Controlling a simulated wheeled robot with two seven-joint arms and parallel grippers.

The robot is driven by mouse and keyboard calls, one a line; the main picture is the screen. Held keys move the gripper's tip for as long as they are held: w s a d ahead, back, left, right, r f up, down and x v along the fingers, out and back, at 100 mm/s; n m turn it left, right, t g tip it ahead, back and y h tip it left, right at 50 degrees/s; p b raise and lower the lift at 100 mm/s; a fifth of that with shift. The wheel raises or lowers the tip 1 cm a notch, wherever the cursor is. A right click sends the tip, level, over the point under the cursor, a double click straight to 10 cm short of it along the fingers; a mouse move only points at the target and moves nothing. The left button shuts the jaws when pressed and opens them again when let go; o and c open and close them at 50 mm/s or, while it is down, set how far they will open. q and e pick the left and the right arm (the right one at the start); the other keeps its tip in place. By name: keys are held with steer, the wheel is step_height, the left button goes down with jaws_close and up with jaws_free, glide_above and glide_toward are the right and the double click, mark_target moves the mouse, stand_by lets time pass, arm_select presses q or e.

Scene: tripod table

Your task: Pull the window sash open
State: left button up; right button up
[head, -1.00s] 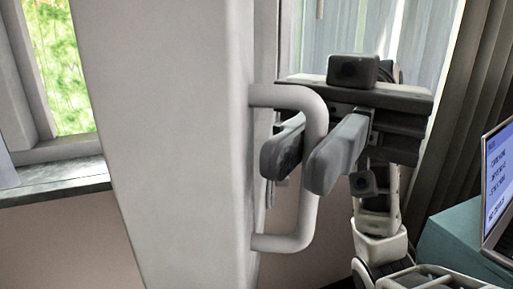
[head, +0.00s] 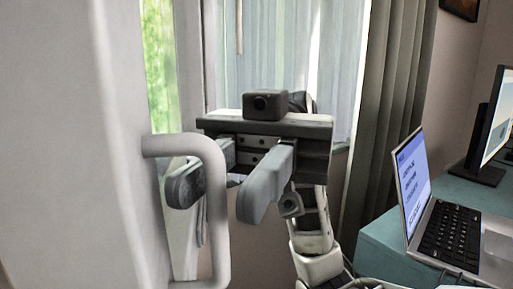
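The window sash (head: 60,150) is a large white panel filling the left of the head view, very near. It stands swung out from the window opening (head: 158,60) behind it. Its pale handle (head: 218,225) is a D-shaped bar on the sash's right side. My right gripper (head: 222,195) is open at the handle. One finger shows inside the handle loop and the other is to the right of the bar, with a visible gap between bar and right finger. I cannot tell whether the left finger touches the bar. My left gripper is not in view.
A grey-brown curtain (head: 395,100) hangs right of the window, with a sheer pale curtain (head: 290,60) across the glass. At the right, a teal table (head: 375,250) holds an open laptop (head: 415,185) and a monitor (head: 495,125), close to my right arm.

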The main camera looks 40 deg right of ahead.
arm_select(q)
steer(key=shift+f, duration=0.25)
arm_select(e)
steer(key=v, duration=1.4)
steer(key=shift+w+d, duration=0.25)
steer(key=shift+d, duration=0.05)
